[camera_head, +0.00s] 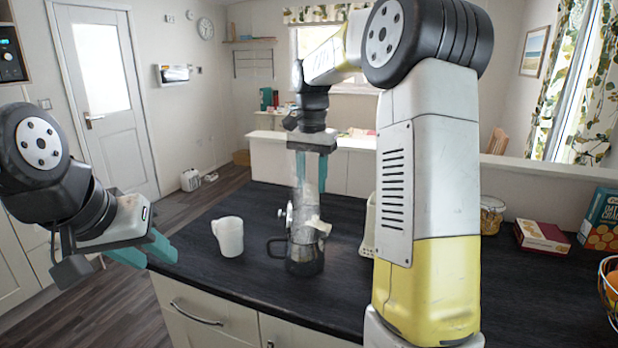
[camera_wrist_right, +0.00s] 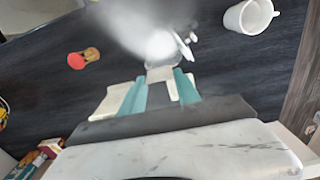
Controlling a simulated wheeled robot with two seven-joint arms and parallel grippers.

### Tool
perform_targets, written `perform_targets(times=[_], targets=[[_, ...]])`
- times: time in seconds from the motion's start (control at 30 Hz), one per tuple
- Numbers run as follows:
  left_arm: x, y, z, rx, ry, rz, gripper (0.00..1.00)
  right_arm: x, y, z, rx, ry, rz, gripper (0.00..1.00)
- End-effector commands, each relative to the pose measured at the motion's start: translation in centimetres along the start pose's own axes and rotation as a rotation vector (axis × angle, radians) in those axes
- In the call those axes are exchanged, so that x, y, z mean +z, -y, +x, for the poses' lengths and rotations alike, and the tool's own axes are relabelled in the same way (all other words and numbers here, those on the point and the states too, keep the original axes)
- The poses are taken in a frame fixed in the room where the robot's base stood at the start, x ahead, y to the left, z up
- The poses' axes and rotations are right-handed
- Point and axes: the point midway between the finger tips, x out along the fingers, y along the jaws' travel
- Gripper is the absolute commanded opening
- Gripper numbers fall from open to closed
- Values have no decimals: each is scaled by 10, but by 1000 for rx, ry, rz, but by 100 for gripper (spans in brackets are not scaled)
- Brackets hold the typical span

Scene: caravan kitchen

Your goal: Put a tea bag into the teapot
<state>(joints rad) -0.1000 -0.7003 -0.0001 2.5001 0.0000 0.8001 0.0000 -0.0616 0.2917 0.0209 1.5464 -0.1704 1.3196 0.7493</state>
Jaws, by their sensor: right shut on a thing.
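My right gripper (camera_head: 312,188) points down above the teapot (camera_head: 305,262), a dark pot with a handle at its left. In the right wrist view the gripper (camera_wrist_right: 160,86) is shut on a pale, flat thing (camera_wrist_right: 160,74), which looks like the tea bag; steam blurs it. A whitish piece (camera_head: 318,226) shows at the teapot's top in the head view; I cannot tell whether it is a tea bag. Steam hides most of the teapot's opening. My left gripper (camera_head: 146,254) is open and empty, left of the counter's edge.
A white mug (camera_head: 229,237) stands left of the teapot and also shows in the wrist view (camera_wrist_right: 250,15). A red-and-tan thing (camera_wrist_right: 83,58) lies on the dark counter. A red box (camera_head: 541,236), a jar (camera_head: 491,215) and a cracker box (camera_head: 603,220) stand at the right.

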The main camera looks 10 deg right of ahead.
Motion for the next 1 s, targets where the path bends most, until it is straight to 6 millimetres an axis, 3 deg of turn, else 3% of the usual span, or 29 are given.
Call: perform_targets(times=[0.5,0.87,0.9,1.0], targets=[[0,0,0,0,0,0,36,0,0,52,2,1,0,2],[0,0,0,0,0,0,36,0,0,57,1,0,0,2],[0,0,0,0,0,0,36,0,0,57,1,0,0,40],[0,0,0,0,0,0,36,0,0,57,1,0,0,60]])
